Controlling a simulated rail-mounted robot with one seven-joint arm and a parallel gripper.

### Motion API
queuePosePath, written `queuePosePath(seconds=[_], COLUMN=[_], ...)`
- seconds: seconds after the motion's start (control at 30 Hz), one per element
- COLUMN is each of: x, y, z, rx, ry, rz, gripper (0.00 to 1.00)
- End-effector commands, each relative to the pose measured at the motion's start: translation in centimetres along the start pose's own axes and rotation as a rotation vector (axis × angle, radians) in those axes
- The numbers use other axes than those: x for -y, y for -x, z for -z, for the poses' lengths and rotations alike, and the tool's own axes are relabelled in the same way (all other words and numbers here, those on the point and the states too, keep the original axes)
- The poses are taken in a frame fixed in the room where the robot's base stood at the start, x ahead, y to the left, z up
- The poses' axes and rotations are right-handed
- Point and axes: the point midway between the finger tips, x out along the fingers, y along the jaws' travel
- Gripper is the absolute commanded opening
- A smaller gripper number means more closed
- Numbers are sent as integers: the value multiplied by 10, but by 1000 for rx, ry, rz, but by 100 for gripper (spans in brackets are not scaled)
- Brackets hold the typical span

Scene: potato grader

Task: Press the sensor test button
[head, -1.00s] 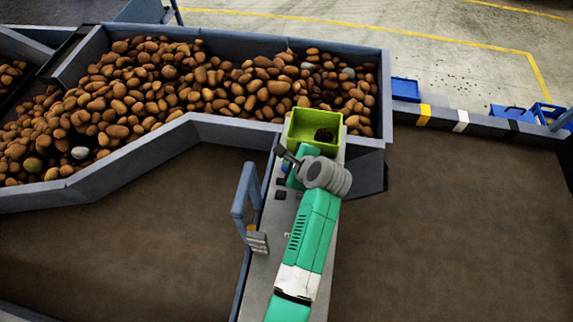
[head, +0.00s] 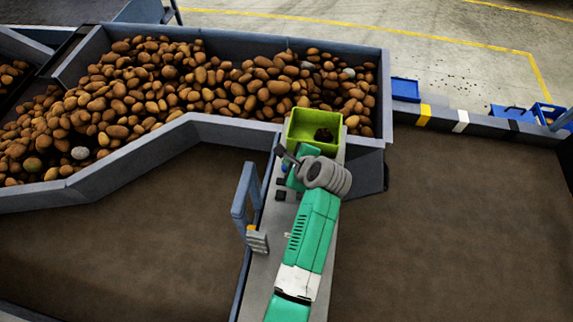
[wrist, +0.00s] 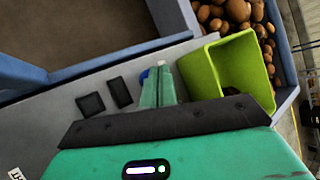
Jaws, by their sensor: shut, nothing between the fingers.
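A small blue part (wrist: 145,73), which looks like a button, shows beside my fingers on the grey panel in the wrist view. It is a tiny blue spot in the head view (head: 284,168). My gripper (wrist: 161,76) is shut and empty, its green fingers pointing down at the panel right beside the blue part. My fingers partly cover it, and I cannot tell whether they touch it. Two dark square pieces (wrist: 91,104) (wrist: 121,91) lie on the panel to the left.
A lime-green bin (wrist: 205,76) stands at the panel's end, close to the right of my fingers; in the head view it holds a dark lump. A blue-grey upright frame (head: 239,205) rises left of the panel. A grey-walled hopper (head: 205,128) full of potatoes lies behind.

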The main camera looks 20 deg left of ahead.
Motion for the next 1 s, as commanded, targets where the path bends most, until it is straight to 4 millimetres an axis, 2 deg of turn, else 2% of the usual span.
queuePosePath(seconds=[1.0], x=[-7], y=[-9], z=[7], rx=[0], ry=[0], rz=[0], gripper=[0])
